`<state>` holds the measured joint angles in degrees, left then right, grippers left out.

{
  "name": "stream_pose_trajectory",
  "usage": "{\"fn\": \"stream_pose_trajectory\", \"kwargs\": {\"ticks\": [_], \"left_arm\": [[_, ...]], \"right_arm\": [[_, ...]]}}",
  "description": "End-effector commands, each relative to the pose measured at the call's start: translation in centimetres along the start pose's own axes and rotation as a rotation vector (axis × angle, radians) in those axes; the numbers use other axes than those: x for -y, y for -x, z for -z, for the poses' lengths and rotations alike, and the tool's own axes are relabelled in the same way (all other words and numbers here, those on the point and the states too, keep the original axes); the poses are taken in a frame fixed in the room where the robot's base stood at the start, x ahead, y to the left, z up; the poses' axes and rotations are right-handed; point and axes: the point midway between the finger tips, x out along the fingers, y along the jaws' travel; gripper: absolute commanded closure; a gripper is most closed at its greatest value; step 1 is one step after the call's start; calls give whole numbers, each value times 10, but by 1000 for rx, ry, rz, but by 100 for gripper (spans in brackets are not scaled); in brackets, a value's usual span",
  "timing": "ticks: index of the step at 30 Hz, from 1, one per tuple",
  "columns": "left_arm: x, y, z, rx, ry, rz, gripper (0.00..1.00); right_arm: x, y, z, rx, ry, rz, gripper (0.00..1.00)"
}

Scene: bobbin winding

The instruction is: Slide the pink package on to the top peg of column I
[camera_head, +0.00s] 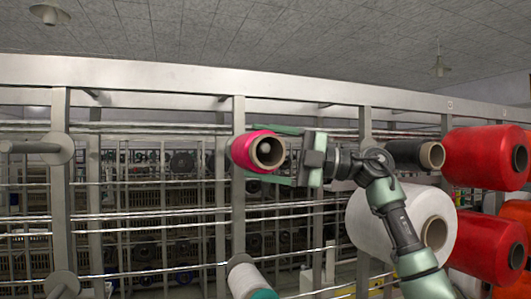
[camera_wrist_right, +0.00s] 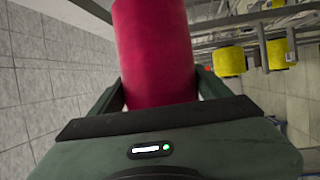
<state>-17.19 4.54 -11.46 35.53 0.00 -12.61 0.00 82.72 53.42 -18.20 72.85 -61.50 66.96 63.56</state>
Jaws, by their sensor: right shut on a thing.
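The pink package (camera_head: 243,151) is in front of the top of an upright post (camera_head: 239,115) in the head view, its tan core end facing me. A pale rounded shape shows inside the core opening; it may be a peg tip, but I cannot tell how far it reaches. My right gripper (camera_head: 269,156) comes from the right with one finger above and one below the package, shut on it. In the right wrist view the package (camera_wrist_right: 155,50) stands between both fingers. The post's top peg is otherwise hidden. No column label is readable. My left gripper is not in view.
A bare peg (camera_head: 30,147) with a disc sticks out at left. Below the pink package is a white package (camera_head: 243,277) with a teal end. A large white package (camera_head: 385,222), a black one (camera_head: 407,153) and red ones (camera_head: 484,158) crowd the right. Horizontal rails run behind.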

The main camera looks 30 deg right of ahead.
Motion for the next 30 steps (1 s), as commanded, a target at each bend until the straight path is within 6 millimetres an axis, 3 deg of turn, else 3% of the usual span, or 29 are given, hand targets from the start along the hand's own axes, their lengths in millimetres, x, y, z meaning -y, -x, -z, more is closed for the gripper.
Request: {"fn": "stream_pose_trajectory", "kwargs": {"ticks": [14,30], "left_arm": [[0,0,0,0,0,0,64],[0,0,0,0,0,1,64]], "right_arm": [[-1,-2,-4,0,1,-2,73],[-1,-15,-36,0,1,-3,73]]}}
